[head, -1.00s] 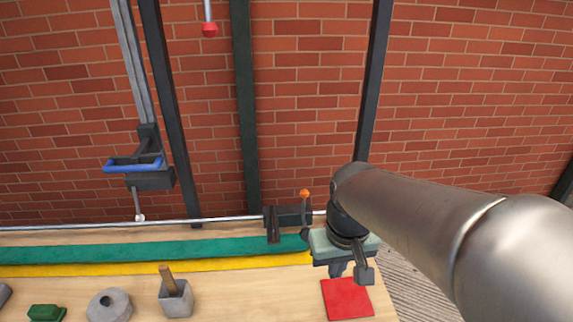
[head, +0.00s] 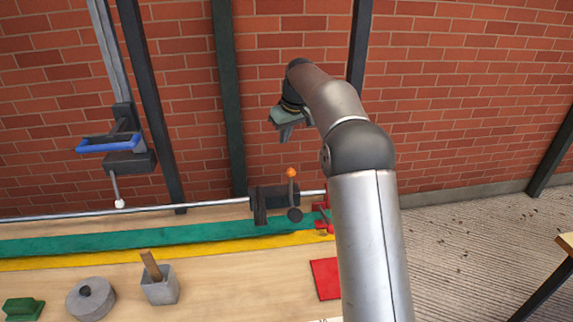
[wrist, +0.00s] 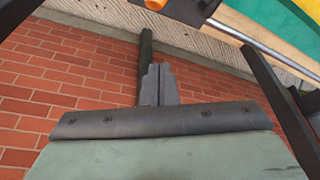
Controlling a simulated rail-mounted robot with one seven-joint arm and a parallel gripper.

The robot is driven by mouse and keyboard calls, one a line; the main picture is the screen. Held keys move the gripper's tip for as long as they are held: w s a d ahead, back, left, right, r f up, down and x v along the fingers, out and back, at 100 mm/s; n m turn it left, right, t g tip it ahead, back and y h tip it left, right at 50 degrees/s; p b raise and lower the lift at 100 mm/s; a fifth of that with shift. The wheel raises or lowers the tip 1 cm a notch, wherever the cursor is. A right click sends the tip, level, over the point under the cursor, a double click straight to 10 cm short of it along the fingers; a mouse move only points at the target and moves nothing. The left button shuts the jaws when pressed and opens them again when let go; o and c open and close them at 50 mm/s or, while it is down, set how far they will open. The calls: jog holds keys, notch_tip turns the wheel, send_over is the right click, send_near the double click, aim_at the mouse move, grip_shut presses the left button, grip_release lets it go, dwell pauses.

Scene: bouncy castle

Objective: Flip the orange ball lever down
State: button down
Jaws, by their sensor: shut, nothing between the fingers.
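The orange ball (head: 291,172) sits on top of a short upright lever on a dark box (head: 270,197), at the back of the bench. In the wrist view part of the orange ball (wrist: 155,4) shows at the top edge. My gripper (head: 285,140) is above the ball and slightly left of it in the head view, in front of the brick wall and apart from the lever. In the wrist view the fingers (wrist: 158,68) are together and empty.
A metal rail (head: 90,213) runs along the bench back. A blue-handled fixture (head: 110,144) hangs at left. A red part (head: 323,220) is beside my arm. A grey block with a stick (head: 160,287), a grey ring (head: 90,299) and a red square (head: 325,279) lie in front.

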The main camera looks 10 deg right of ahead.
jog(key=shift+f, duration=0.15)
jog(key=p, duration=0.2)
send_over(291, 185)
jog(key=w, duration=0.3)
jog(key=shift+f, duration=4.55)
jog(key=shift+s+a, duration=0.2)
jog(key=shift+a, duration=0.25)
jog(key=shift+d+f, duration=0.1)
